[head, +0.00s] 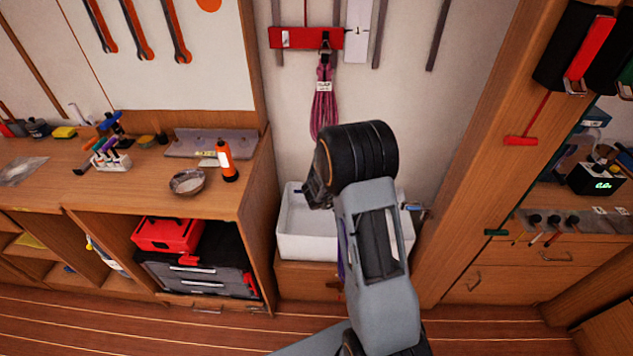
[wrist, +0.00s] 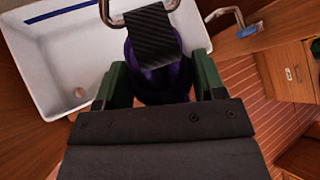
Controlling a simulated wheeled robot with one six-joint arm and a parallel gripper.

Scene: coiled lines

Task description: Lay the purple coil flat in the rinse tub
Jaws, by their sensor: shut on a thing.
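The purple coil (wrist: 165,78) is between the green fingers of my gripper (wrist: 158,80) in the wrist view, partly hidden by a black ribbed strap with a metal loop. My gripper is shut on it. In the head view only a thin purple strip of the coil (head: 341,266) shows beside my arm, in front of the tub; my gripper is hidden there. The white rinse tub (head: 300,240) stands against the wall, its right part behind my arm. In the wrist view the tub (wrist: 60,75) is left of the coil, and its bare floor with a drain shows.
A pink coil (head: 323,108) hangs from a red rack (head: 305,38) above the tub. A metal tap (wrist: 226,18) stands at the tub's right. A workbench (head: 130,185) with a bowl (head: 187,182) and an orange bottle (head: 226,162) is at left. A wooden post (head: 480,150) is at right.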

